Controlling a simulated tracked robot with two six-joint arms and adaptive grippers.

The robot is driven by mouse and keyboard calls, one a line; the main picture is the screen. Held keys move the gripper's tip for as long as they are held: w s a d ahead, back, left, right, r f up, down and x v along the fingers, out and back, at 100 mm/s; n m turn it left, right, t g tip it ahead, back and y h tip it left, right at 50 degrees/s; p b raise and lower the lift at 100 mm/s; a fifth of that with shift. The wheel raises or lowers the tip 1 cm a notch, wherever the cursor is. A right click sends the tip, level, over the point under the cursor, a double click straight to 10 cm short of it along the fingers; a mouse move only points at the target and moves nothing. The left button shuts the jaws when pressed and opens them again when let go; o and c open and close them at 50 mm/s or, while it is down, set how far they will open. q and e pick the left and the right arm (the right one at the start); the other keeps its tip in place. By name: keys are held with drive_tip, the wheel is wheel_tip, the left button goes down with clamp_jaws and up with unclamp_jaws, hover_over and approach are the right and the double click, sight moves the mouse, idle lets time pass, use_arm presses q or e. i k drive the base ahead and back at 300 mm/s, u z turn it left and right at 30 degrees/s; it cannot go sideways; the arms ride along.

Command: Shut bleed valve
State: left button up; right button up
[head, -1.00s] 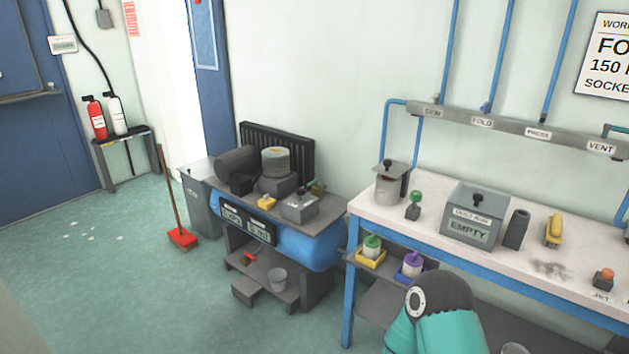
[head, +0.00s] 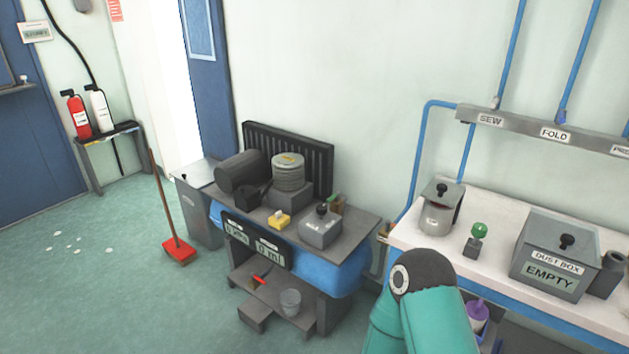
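The compressor stands against the wall in the middle of the view, with a blue tank (head: 330,270) and a display panel (head: 256,241) on its front. A small red lever (head: 259,281) shows under the tank, above the lower shelf; it looks like the bleed valve handle, but it is too small to tell whether it is open or shut. A grey cup (head: 290,302) stands to the right below it. One teal arm of mine with a dark joint rises at the bottom right, in front of the bench. Neither of my grippers is in view.
A white workbench (head: 408,236) on the right holds a grey dust box (head: 555,258) and a lidded pot (head: 440,208). A red broom (head: 179,251) and a grey bin (head: 195,222) stand left of the compressor. The green floor in front at left is clear apart from white scraps.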

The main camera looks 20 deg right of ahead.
sight(335, 195)
drive_tip(key=u, duration=0.05)
drive_tip(key=i, duration=2.05)
drive_tip(key=z, duration=1.35)
